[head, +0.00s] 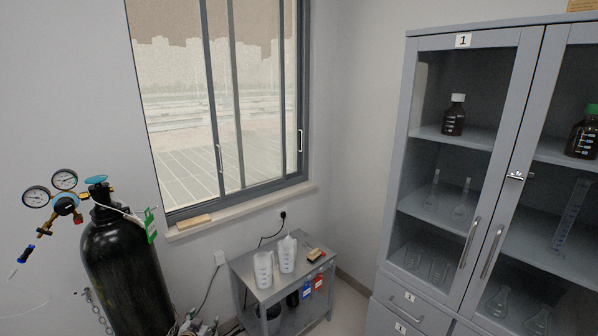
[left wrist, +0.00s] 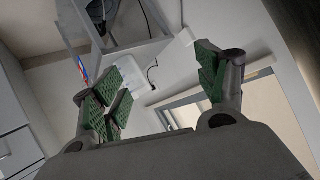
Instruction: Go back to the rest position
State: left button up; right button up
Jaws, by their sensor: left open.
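My left gripper (head: 194,326) just shows at the bottom edge of the head view, beside the black gas cylinder and left of the small grey table. In the left wrist view my left gripper (left wrist: 163,78) is open. Its green-padded fingers stand wide apart with nothing held between them. The wrist picture is strongly tilted, with the table and window beyond the fingers. My right gripper is not in view.
A black gas cylinder (head: 125,262) with gauges stands at the left. A small grey table (head: 300,291) bears two white pitchers (head: 264,269) by the window wall. A glass-door cabinet (head: 397,190) holds bottles and flasks at the right. Some floor shows between table and cabinet.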

pick_arm(q)
jog(key=s+d+f+g+b, duration=0.1)
jog(key=s+d+f+g, duration=0.15)
jog(key=s+f, duration=1.15)
jog(key=s+d+f+g, duration=0.2)
jog(key=s+f+g, duration=0.1)
jog(key=s+f, duration=1.1)
jog(key=s+d+f+g, duration=0.1)
jog(key=s+f, duration=0.3)
jog(key=s, duration=0.8)
jog(key=s+d+f+g+b, duration=0.1)
jog(key=s+f, duration=0.3)
jog(key=s, duration=0.8)
jog(key=s+d+f+g, duration=0.3)
jog(key=s+f, duration=0.1)
jog(key=s, duration=0.8)
jog(key=shift+f+g+h, duration=0.15)
jog(key=shift+g+h, duration=0.2)
jog(key=shift+h, duration=0.05)
jog(key=shift+d, duration=0.1)
